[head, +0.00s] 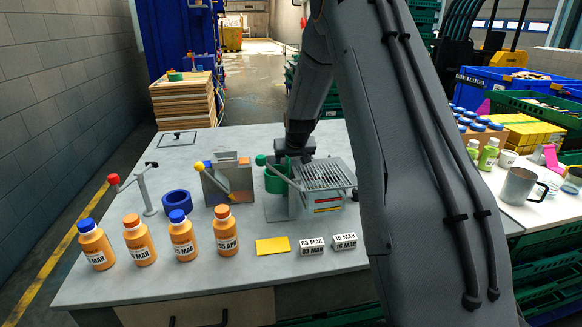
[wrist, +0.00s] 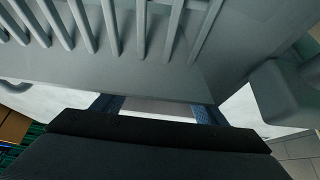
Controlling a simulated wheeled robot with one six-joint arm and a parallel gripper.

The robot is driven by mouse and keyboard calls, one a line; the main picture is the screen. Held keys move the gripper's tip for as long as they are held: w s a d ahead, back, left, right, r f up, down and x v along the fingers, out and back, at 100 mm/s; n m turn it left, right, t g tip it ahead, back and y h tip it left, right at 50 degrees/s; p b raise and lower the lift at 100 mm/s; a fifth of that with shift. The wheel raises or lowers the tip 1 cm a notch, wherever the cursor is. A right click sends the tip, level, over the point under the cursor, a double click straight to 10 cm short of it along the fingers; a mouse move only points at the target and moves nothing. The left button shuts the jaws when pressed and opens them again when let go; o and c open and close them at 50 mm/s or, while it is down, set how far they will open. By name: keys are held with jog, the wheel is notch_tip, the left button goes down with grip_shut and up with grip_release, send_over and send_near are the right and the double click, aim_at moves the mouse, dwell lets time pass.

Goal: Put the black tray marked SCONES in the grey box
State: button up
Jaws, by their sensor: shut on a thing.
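I cannot make out a black tray marked SCONES in either view. My gripper (head: 296,150) is at the back of the table, beside a grey slatted unit (head: 325,175) with coloured strips on its front. The stand and green part in front hide its fingertips in the head view. In the wrist view, blue-padded fingers (wrist: 158,110) stand apart beyond a broad black shape, with a pale strip between them. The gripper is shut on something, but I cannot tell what. Grey bars and a wall of the unit (wrist: 140,70) fill the upper wrist view. I cannot tell which thing is the grey box.
Several orange bottles (head: 183,236) stand along the table's front left. A blue ring (head: 177,202), a stand with a green part (head: 277,185), a yellow card (head: 272,245) and date blocks (head: 313,246) are nearby. The back left tabletop is mostly clear.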

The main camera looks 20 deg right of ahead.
jog(key=o, duration=1.2)
jog(key=shift+f, duration=0.1)
jog(key=shift+r, duration=0.2)
jog(key=b+v, duration=0.2)
jog(key=v, duration=1)
jog(key=shift+r, duration=0.1)
